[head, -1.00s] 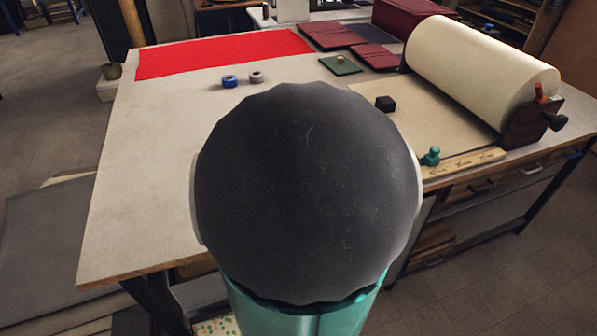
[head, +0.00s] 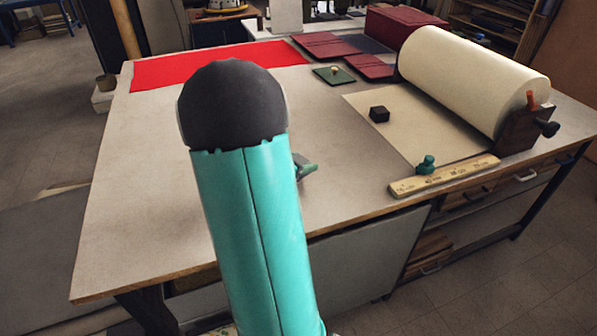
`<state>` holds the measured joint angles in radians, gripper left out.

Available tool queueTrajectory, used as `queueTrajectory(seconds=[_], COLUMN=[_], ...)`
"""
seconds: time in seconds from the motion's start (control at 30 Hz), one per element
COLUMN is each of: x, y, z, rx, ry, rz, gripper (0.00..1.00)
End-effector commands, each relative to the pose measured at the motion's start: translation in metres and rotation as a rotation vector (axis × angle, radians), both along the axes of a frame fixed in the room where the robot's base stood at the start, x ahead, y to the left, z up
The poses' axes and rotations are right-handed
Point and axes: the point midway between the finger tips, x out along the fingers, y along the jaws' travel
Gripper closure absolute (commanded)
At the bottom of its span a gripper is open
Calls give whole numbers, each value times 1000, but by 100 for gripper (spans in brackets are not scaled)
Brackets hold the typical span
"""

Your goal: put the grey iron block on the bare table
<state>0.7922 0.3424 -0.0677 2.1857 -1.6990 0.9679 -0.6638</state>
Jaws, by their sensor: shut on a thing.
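My arm (head: 250,215), teal with a dark round joint, stands in front of the table's left and middle part. I cannot make out my gripper; its jaws and anything in them are hidden behind the arm. A small grey-green piece (head: 306,169) sticks out at the arm's right side; I cannot tell what it is. A small dark block (head: 379,114) sits on the cream paper sheet (head: 430,130); I cannot tell whether it is iron. No clearly grey block shows. The bare pale table top (head: 130,215) is visible left of the arm.
A red cloth (head: 155,73) lies at the back left. A green pad (head: 334,76) and dark red covers (head: 325,45) lie at the back. A large paper roll (head: 470,80), a wooden ruler (head: 450,176) and a teal knobbed weight (head: 427,165) are at right. Bare table shows right of the arm.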

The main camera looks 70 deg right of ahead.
Motion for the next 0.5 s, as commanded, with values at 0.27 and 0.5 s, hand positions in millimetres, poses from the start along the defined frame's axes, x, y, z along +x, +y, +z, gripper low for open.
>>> queueTrajectory(seconds=[0.27,0.5], x=[11,10], y=[-6,-6], z=[-13,-42], rx=[-3,-3], ry=[1,0], rz=[-1,-3], gripper=[100,100])
